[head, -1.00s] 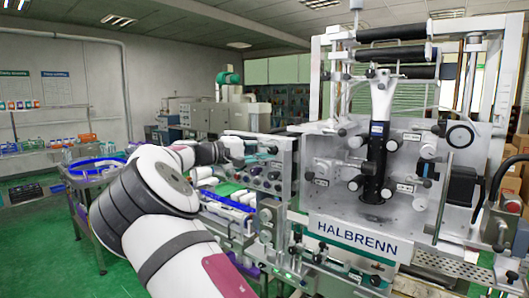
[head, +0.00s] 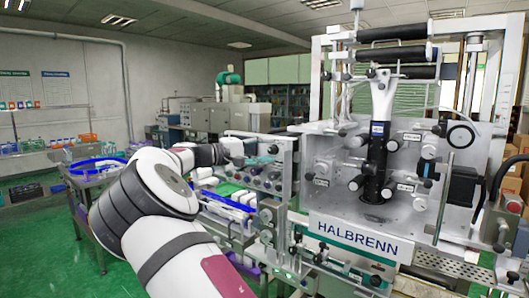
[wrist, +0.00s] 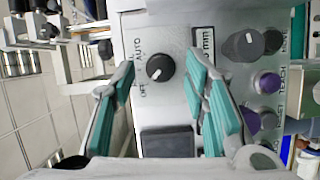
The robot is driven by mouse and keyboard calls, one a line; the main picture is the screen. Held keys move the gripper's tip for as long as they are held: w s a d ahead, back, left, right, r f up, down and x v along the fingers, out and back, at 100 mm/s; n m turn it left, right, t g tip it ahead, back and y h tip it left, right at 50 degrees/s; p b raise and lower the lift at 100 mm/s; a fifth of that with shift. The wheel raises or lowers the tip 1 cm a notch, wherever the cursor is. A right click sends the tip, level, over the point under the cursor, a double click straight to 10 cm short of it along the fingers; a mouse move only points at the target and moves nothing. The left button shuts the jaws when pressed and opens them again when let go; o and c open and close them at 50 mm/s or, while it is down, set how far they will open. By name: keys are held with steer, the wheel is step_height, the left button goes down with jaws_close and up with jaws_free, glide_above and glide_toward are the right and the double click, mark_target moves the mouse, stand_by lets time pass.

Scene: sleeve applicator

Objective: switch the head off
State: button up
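In the wrist view, a black rotary knob (wrist: 160,68) sits on a grey panel face between the labels AUTO and OFF. A small pale mark shows toward its lower left, on the OFF side. My gripper (wrist: 162,70) is open, with one teal-padded finger on each side of the knob. Whether either pad touches it cannot be told. In the head view, my arm reaches to the control panel (head: 270,178) left of the HALBRENN machine (head: 358,240); the knob cannot be made out there.
Right of the fingers, the wrist view shows a larger grey knob (wrist: 243,44) and purple buttons (wrist: 268,83) close by. A dark square window (wrist: 166,143) lies below the knob. In the head view, a conveyor with white bottles (head: 228,204) runs under my arm.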

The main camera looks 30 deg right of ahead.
steer(key=shift+a, duration=0.1)
steer(key=a, duration=1.1)
steer(key=shift+w+a+r, duration=0.25)
steer(key=shift+a, duration=0.15)
